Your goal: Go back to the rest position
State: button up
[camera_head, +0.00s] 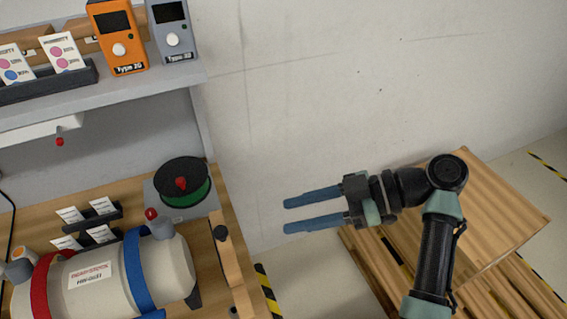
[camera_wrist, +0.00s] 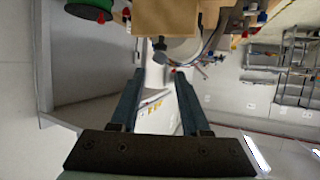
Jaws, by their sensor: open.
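My gripper (camera_head: 286,216) is in the middle of the head view, in front of the pale wall. Its two blue fingers point left and stand apart with nothing between them. In the wrist view, my gripper (camera_wrist: 157,72) also shows open and empty. My arm reaches in from the lower right and bends at a dark elbow joint. The fingertips are to the right of the workbench (camera_head: 235,262) and do not appear to touch anything.
On the bench lie a white cylinder (camera_head: 125,275) with red and blue straps and a green spool (camera_head: 183,183). A shelf (camera_head: 150,85) above holds an orange meter (camera_head: 118,38) and a grey meter (camera_head: 173,30). A wooden box (camera_head: 490,205) on a pallet stands behind my arm.

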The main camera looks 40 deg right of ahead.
jog(key=shift+s+d, duration=0.1)
jog(key=shift+d, duration=0.05)
dwell(0.5)
jog(key=w+a+m+h, duration=0.45)
jog(key=w+a, duration=0.45)
jog(key=w, duration=0.3)
jog(key=w+a+r+m+t+h, duration=0.3)
jog(key=w+a+r+t+h, duration=0.2)
jog(key=a+r, duration=0.45)
jog(key=s+a+r+m+t, duration=0.1)
jog(key=a+r+m+t, duration=0.15)
jog(key=a+r, duration=0.45)
jog(key=s+r+t, duration=0.3)
jog(key=s+r, duration=0.1)
jog(key=r, duration=0.5)
jog(key=s+d+r+t, duration=0.1)
jog(key=s+r+t, duration=0.3)
jog(key=r, duration=0.6)
jog(key=s+r+t+h, duration=0.1)
jog(key=s+r+t, duration=0.3)
jog(key=r, duration=0.5)
jog(key=shift+s+d+r, duration=0.3)
jog(key=shift+s+d, duration=0.1)
jog(key=shift+s, duration=0.55)
